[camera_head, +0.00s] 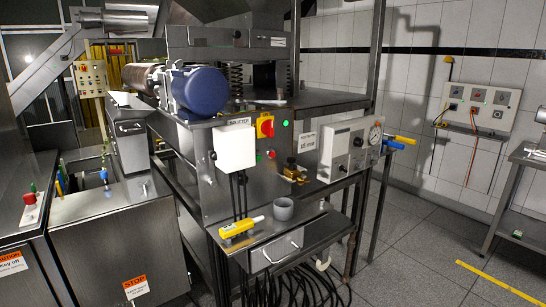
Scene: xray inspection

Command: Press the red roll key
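Several red controls are in the head view, and I cannot tell which one is the red roll key. A red button (29,198) stands on the metal cabinet at the far left. A red rotary knob on a yellow plate (265,125) is on the front of the middle machine. A small red button (272,154) sits below that knob. A yellow hand-held control (241,227) lies on the machine's lower shelf; its key colours are too small to read. Neither of my grippers is in view.
A grey cup (284,209) stands beside the yellow control. A blue motor (200,90) sits on the machine. A white box with gauges (349,148) is to the right. Black cables (300,290) hang under the shelf. Tiled floor (420,245) is clear at the right.

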